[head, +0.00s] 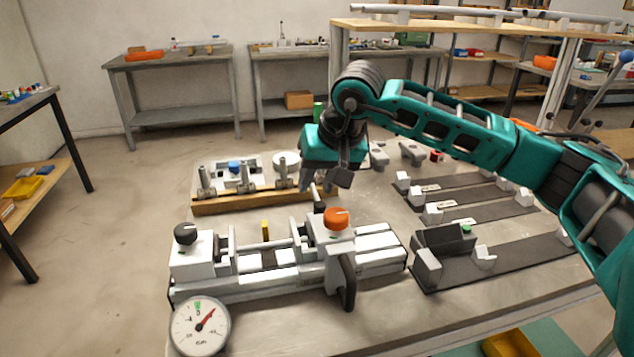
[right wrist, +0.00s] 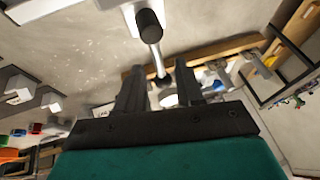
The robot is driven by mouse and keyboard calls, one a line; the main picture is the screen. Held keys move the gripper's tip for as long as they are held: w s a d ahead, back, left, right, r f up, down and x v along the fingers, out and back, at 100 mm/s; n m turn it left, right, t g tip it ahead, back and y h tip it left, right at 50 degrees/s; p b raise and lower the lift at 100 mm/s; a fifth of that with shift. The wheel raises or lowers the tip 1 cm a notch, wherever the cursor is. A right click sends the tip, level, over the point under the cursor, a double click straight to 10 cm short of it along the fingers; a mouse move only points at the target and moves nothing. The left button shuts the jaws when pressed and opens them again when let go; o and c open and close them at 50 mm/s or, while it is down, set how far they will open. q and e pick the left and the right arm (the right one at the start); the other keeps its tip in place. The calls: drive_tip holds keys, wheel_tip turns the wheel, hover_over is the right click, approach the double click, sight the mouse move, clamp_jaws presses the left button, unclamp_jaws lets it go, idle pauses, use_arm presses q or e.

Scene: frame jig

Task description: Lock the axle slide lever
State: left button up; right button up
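The frame jig (head: 270,282) stands at the front of the table, with a sliding carriage (head: 338,252) on its right half. An orange-red knob (head: 336,219) tops the carriage. A black lever handle (head: 348,284) hangs down its front face. My right gripper (head: 325,184) is above and behind the carriage, pointing down, apart from the black handle. In the right wrist view its fingers (right wrist: 158,84) are apart. A thin rod with a black cylindrical end (right wrist: 150,26) shows beyond and between them; I cannot tell whether it belongs to the carriage. My left gripper is not in view.
A wooden rail with several upright clamps (head: 245,178) lies behind the jig. A dial gauge (head: 199,326) stands at the front left. A black knob (head: 185,234) tops the jig's left block. Dark strips with light blocks (head: 480,213) lie on the right.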

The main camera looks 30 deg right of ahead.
drive_tip(key=shift+w+f, duration=0.15)
drive_tip(key=shift+f, duration=0.2)
drive_tip(key=shift+c, duration=0.3)
drive_tip(key=c, duration=0.6)
clamp_jaws()
drive_tip(key=shift+w+r, duration=0.1)
drive_tip(key=shift+r, duration=0.2)
